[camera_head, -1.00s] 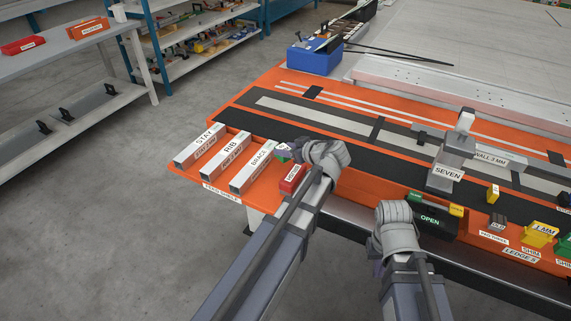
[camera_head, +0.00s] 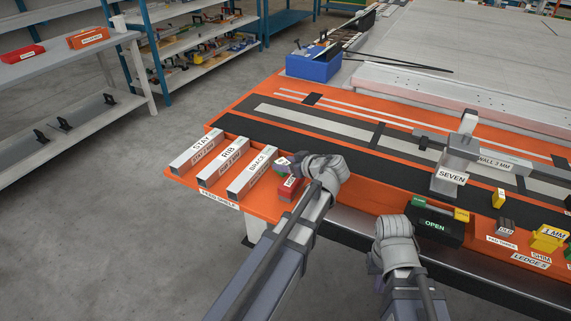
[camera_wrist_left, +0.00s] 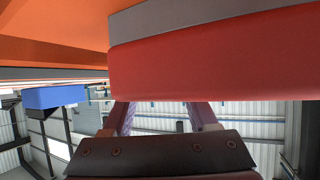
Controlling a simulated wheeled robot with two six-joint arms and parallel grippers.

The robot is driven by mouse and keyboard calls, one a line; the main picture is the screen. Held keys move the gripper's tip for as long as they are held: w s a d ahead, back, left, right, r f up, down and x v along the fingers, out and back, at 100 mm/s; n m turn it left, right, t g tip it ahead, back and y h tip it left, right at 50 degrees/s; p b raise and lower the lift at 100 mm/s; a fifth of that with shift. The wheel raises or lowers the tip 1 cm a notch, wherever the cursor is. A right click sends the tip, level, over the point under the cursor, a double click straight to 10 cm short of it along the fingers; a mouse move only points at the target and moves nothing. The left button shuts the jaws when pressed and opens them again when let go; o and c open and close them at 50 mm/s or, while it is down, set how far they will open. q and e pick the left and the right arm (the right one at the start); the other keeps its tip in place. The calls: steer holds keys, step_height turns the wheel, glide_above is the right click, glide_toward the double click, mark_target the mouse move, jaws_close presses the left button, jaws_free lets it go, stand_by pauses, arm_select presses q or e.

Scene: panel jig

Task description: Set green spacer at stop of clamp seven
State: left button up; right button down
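A small green piece (camera_head: 281,161), probably the spacer, shows beside the red block (camera_head: 290,187) on the feed table; my gripper partly covers it. Another green piece (camera_head: 418,201) lies on the black box marked OPEN. Clamp seven (camera_head: 459,153) is grey, with a SEVEN label, and stands on the jig's dark strip; its stop is not clear to see. My left gripper (camera_head: 308,172) is right beside the red block. In the left wrist view a red block (camera_wrist_left: 215,65) with a grey side hides the fingertips. My right gripper (camera_head: 394,232) is in front of the black box, fingers hidden.
White STAY, RIB and BRACE blocks (camera_head: 252,172) lie left of my left gripper. The black box (camera_head: 436,230) stands on the front ledge, with yellow and dark pieces to its right. A blue bin (camera_head: 314,66) stands at the back left corner. The dark strip left of the clamp looks clear.

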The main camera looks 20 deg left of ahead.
arm_select(q)
steer(key=shift+o, duration=1.3)
steer(key=shift+d+r+p, duration=0.1)
steer(key=shift+r+p, duration=0.25)
steer(key=p+v, duration=0.5)
steer(key=v, duration=0.6)
steer(key=shift+d, duration=0.35)
steer(key=shift+s, duration=0.2)
steer(key=shift+c, duration=0.3)
